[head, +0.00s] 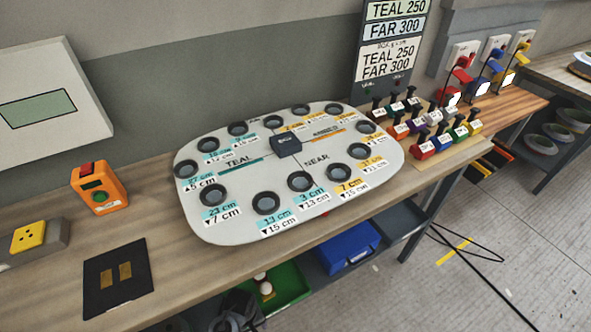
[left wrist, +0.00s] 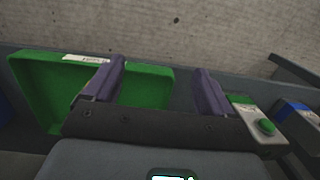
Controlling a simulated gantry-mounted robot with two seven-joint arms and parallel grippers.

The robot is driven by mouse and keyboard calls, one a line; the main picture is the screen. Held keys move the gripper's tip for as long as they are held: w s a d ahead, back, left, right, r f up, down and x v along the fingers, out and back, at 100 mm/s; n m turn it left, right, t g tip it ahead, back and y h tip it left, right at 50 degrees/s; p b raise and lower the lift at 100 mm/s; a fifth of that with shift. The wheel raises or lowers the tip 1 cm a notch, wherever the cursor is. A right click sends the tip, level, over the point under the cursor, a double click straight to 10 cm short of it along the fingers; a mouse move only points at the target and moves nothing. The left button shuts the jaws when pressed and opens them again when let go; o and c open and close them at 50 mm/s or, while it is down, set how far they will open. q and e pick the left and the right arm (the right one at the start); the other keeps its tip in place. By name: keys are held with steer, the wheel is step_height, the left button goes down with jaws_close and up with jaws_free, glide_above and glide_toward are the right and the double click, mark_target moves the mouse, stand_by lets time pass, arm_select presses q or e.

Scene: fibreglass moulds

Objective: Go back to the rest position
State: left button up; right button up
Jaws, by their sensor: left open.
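My left gripper (left wrist: 160,66) shows in the left wrist view with its two purple-grey fingers wide apart and nothing between them. A green tray (left wrist: 30,85) lies beyond and partly behind its left finger. In the head view I cannot make out the left gripper clearly; dark shapes at the bottom edge are too cropped to name. My right gripper is in neither view.
A white board (head: 235,232) with round dark holes covers the middle of the wooden bench (head: 165,215). An orange box (head: 98,188) and black plate (head: 118,278) lie left. Small coloured blocks (head: 424,146) stand right. Below are a green tray (head: 290,287) and blue bin (head: 348,247).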

arm_select(q)
steer(key=s+a+p, duration=0.3)
steer(key=s+a, duration=0.1)
steer(key=s, duration=0.8)
steer(key=s+a+r+m+t+p, duration=0.1)
steer(key=s+a+r+p, duration=0.15)
steer(key=r, duration=0.45)
steer(key=s+a+r+m+p, duration=0.1)
steer(key=s+r+m, duration=0.15)
steer(key=r, duration=0.45)
step_height(320, 180, up, 50)
steer(key=w+m+t+p, duration=0.3)
steer(key=m+p, duration=0.1)
steer(key=p, duration=3.4)
steer(key=shift+a+t, duration=0.15)
steer(key=shift+t, duration=0.15)
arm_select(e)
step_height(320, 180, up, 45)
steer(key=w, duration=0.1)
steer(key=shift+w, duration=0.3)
